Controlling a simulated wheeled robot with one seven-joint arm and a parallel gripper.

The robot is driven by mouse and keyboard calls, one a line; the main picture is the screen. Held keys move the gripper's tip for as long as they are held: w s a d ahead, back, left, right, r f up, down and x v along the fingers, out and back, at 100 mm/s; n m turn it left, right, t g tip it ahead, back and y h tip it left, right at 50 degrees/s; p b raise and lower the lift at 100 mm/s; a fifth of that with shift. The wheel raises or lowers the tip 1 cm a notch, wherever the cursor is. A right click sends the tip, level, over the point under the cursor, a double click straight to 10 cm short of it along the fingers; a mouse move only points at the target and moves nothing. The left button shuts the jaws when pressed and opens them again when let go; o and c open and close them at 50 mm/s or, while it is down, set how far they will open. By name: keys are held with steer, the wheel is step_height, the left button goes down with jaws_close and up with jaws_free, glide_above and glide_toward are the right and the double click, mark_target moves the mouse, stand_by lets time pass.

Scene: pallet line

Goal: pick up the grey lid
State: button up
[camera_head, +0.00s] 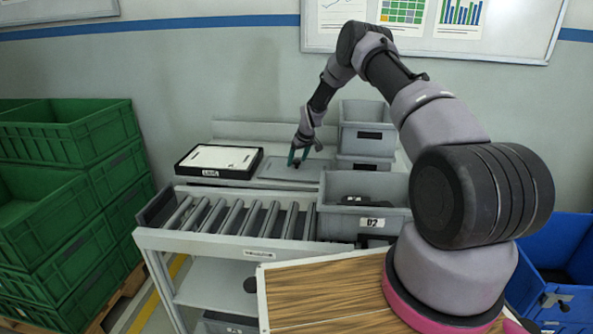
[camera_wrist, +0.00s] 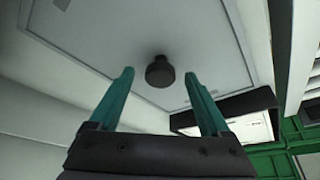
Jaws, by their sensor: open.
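The grey lid (camera_head: 270,168) lies flat on the back shelf behind the roller conveyor, between a black-edged tray and the stacked grey bins. In the wrist view the lid (camera_wrist: 205,40) is a pale grey panel with a round dark knob (camera_wrist: 160,72) in its middle. My gripper (camera_head: 298,160) is over the lid with its fingers pointing down. In the wrist view my gripper (camera_wrist: 158,88) has its two green fingers spread apart, one on each side of the knob as seen from here. Nothing is between the fingers but the knob; I cannot tell whether they are level with it.
The black-edged tray with a white top (camera_head: 218,160) stands close at the lid's left. Stacked grey bins (camera_head: 367,136) stand close at its right. A grey bin marked 02 (camera_head: 345,222) sits on the roller conveyor (camera_head: 235,217) in front. Green crates (camera_head: 65,140) stand far left.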

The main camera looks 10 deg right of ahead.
jaws_close()
stand_by(1.4)
